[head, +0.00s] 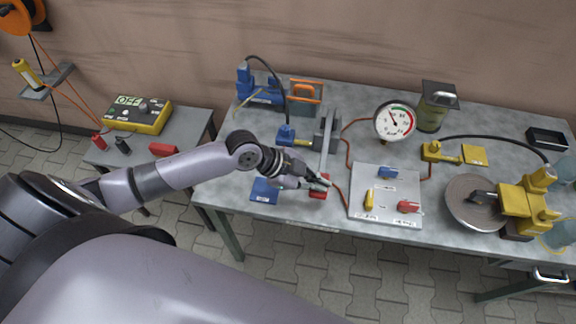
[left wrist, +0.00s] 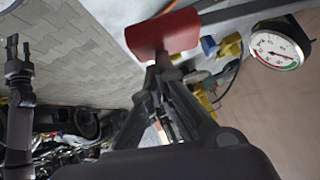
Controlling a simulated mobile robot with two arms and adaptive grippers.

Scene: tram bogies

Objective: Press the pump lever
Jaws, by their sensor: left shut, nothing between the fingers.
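The pump lever (head: 327,150) is a long grey bar that runs from a grey bracket on the bench towards the front. Its red end pad (head: 318,193) is near the front edge, and this pad fills the top middle of the left wrist view (left wrist: 165,32). My left gripper (head: 324,183) is shut and empty, with its fingertips at the red pad. In the left wrist view the closed fingertips (left wrist: 158,62) meet the pad's lower edge; I cannot tell whether they touch it. My right gripper is not in the head view.
A round gauge (head: 394,122) stands behind a grey panel (head: 385,210) with blue, yellow and red handles. A blue block (head: 265,190) lies left of the lever. A yellow tool with a disc (head: 475,203) is at the right. A side table (head: 190,125) holds a yellow meter (head: 138,114).

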